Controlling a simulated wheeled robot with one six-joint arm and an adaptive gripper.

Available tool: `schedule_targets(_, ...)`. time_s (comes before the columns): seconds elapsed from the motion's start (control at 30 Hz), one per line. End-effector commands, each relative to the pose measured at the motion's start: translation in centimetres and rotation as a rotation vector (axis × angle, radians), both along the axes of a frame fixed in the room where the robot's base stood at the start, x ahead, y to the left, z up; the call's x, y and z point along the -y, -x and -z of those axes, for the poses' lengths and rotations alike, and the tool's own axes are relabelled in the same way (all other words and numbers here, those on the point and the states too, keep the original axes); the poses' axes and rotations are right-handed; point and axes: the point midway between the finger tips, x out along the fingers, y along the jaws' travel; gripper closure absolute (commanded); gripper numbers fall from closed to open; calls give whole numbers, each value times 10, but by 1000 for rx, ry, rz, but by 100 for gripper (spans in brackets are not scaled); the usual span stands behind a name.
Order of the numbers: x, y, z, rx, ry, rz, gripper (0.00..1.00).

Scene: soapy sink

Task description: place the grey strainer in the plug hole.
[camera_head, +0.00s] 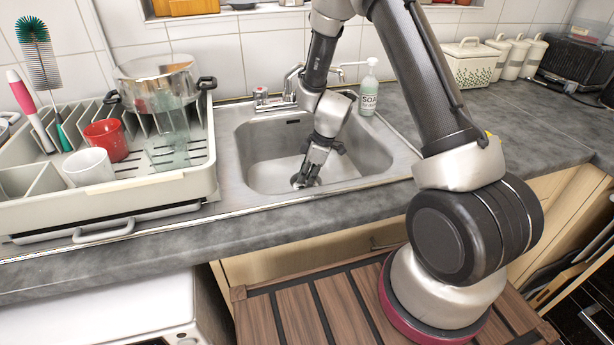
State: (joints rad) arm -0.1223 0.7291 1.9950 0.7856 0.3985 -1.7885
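The metal sink basin (262,160) is set in the worktop in the middle of the view. My gripper (305,182) reaches down into it, pointing at the basin floor, with its fingertips low over the plug hole area. A small dark and grey round shape shows around the fingertips. I cannot tell whether it is the plug hole, the grey strainer or both. My fingers cover most of it, and it is too small to tell whether they are open or shut on something.
A dish rack (150,190) with a red mug (106,139), a white mug (88,167), a pot and brushes stands left of the sink. The tap (290,88) and a soap bottle (369,90) stand behind the basin. The worktop at right is largely clear.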

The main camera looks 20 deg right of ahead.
Motion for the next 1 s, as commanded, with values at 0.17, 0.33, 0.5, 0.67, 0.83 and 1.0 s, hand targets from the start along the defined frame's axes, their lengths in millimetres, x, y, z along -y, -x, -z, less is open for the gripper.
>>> schedule_targets(0.17,0,0,0,0,0,0,65)
schedule_targets(0.33,0,0,0,0,0,0,65)
schedule_targets(0.5,1,0,-8,3,-1,1,65)
schedule_targets(0.67,10,2,-37,5,0,0,65)
schedule_targets(0.83,21,5,-74,5,-1,-1,65)
schedule_targets(1.0,30,9,-103,3,-1,1,65)
